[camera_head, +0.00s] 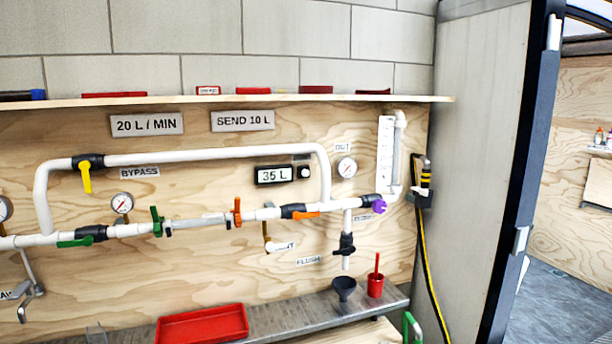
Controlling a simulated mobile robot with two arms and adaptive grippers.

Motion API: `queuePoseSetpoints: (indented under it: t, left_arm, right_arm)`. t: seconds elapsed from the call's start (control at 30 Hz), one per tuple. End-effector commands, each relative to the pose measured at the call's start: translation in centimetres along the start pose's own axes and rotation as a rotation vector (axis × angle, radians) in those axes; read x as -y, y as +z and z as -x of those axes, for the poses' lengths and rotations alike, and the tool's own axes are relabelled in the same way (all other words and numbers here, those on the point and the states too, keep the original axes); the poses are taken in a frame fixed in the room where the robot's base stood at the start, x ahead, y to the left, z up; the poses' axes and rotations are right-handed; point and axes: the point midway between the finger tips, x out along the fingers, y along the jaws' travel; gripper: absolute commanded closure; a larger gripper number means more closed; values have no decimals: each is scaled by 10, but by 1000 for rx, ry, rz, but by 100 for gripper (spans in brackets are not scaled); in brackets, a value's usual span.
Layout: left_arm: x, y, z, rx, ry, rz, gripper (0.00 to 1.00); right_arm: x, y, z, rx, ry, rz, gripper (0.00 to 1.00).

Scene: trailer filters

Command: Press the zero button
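A small dark display (274,175) on the plywood wall reads "35 L". Directly to its right is a small box with a round pale button (304,172), which looks like the zero button; any marking on it is too small to read. The button is unobstructed, framed by the white pipe loop above and to the right. Neither of my grippers is in view.
White pipes with coloured valve handles, such as a yellow lever (86,178) and an orange handle (237,211), run across the wall. A shelf (230,99) juts out above. Below, a metal ledge (270,321) holds a red tray (203,325), a dark funnel (344,287) and a red cup (375,287).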

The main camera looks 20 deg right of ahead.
Motion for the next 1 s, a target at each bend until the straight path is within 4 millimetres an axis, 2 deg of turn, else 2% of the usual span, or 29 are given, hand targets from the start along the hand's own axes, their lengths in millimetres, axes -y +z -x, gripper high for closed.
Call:
queuePoseSetpoints:
  t: [0.03,0.2,1.0]
  left_arm:
    - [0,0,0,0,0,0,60]
    - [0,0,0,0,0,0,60]
    - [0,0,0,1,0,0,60]
  right_arm:
    - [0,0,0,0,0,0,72]
    - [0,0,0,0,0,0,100]
    - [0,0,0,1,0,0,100]
